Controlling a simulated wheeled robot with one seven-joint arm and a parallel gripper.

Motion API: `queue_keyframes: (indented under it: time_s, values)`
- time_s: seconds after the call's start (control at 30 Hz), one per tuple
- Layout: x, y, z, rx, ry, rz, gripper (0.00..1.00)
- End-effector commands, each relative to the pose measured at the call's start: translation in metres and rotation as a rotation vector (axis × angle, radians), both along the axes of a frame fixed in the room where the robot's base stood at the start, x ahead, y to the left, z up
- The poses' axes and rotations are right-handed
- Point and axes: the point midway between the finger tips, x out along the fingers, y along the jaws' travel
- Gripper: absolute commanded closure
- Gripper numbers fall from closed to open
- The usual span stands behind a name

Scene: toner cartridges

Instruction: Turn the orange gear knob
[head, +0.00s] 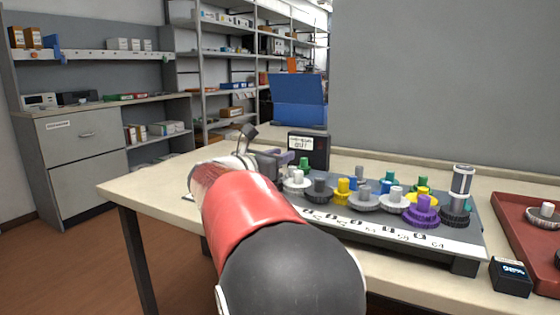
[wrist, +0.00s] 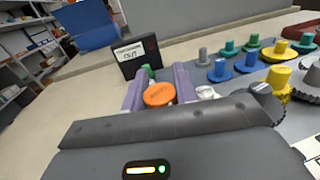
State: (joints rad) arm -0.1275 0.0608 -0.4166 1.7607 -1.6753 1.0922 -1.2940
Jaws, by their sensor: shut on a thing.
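The orange gear knob (wrist: 160,94) shows in the wrist view between the two purple-grey fingers of my gripper (wrist: 159,88). My gripper is shut on it, with one finger on each side. In the head view my gripper (head: 272,162) is at the left end of the grey gear board (head: 455,243). The orange knob is hidden there behind my gripper and arm. I cannot tell how far the knob is turned.
Several gear knobs stand close to the right, including a white one (head: 297,180), a yellow one (head: 343,190) and a purple one (head: 422,211). A black display box (head: 309,150) stands behind. A red tray (head: 510,222) lies at the right.

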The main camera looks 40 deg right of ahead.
Motion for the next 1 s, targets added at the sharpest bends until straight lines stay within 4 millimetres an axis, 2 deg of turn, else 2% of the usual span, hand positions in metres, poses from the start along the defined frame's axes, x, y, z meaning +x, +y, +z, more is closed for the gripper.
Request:
queue_keyframes:
  time_s: [0.7, 1.0]
  values:
    - [0.009, 0.005, -0.004, -0.002, -0.002, 0.659, 0.94]
    - [0.012, 0.008, -0.001, -0.001, -0.002, 0.788, 0.94]
